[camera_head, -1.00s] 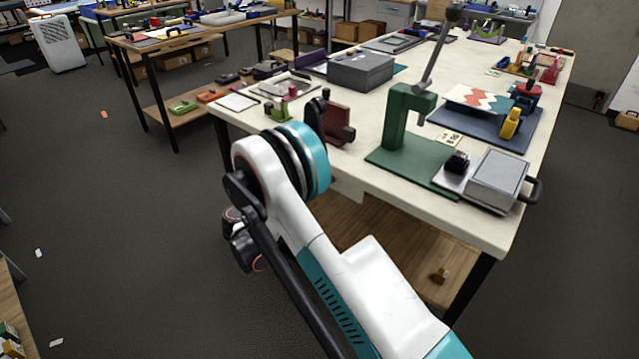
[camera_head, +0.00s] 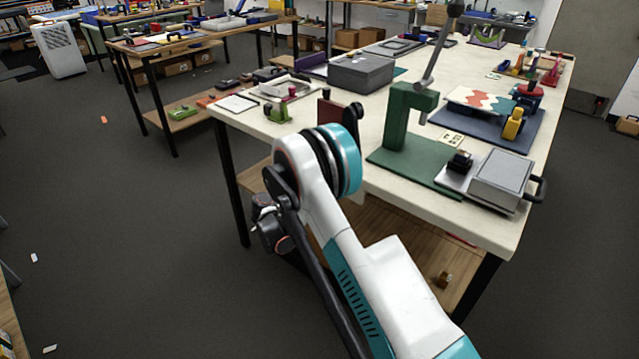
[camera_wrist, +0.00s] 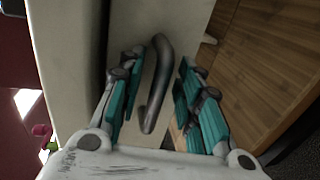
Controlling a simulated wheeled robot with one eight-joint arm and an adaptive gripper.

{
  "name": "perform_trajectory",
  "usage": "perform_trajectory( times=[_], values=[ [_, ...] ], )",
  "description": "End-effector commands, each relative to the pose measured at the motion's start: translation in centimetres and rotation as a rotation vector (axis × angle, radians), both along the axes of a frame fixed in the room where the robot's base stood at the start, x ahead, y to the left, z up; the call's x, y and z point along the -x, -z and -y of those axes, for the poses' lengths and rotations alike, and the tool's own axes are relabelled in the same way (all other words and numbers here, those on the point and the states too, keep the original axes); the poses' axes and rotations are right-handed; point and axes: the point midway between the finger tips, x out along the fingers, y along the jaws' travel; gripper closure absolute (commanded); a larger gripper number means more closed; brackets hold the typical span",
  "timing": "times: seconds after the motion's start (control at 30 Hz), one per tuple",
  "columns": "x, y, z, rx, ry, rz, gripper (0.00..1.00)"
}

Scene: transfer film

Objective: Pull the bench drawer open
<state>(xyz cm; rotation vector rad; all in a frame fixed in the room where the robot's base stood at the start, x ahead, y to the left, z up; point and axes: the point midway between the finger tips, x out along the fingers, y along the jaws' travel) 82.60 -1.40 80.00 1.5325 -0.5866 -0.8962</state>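In the wrist view a dark grey bar handle (camera_wrist: 161,80) stands out from a pale drawer front (camera_wrist: 165,18). My gripper (camera_wrist: 160,103) is open, with one teal-padded finger on each side of the handle. The handle lies between the fingers with gaps visible on both sides, so they do not appear closed on it. In the head view my arm hides the handle and most of the drawer front under the cream bench top (camera_head: 390,190). I cannot see the drawer standing out from the bench.
A green press (camera_head: 402,120), a grey-lidded box (camera_head: 500,178) and a dark grey case (camera_head: 361,72) stand on the bench. A wooden lower shelf (camera_wrist: 262,50) lies under the bench.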

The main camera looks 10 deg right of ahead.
Motion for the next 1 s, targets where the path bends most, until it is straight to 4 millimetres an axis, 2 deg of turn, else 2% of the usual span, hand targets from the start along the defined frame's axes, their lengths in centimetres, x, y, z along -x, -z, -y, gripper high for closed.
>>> perform_trajectory(
  times=[0.03,0.13,0.4,0.53,0.67,1.0],
  values=[
    [0.0,0.0,0.0,0.0,0.0,0.0,0.79],
    [0.0,0.0,0.0,0.0,0.0,0.0,1.0],
    [0.1,0.0,0.0,-0.001,0.002,-0.001,1.0],
    [0.6,0.0,-0.8,-0.001,0.001,-0.001,1.0],
    [1.9,0.0,-2.6,0.0,0.0,-0.001,1.0],
    [7.0,0.1,-9.6,-0.001,0.0,-0.002,1.0]
  ],
)
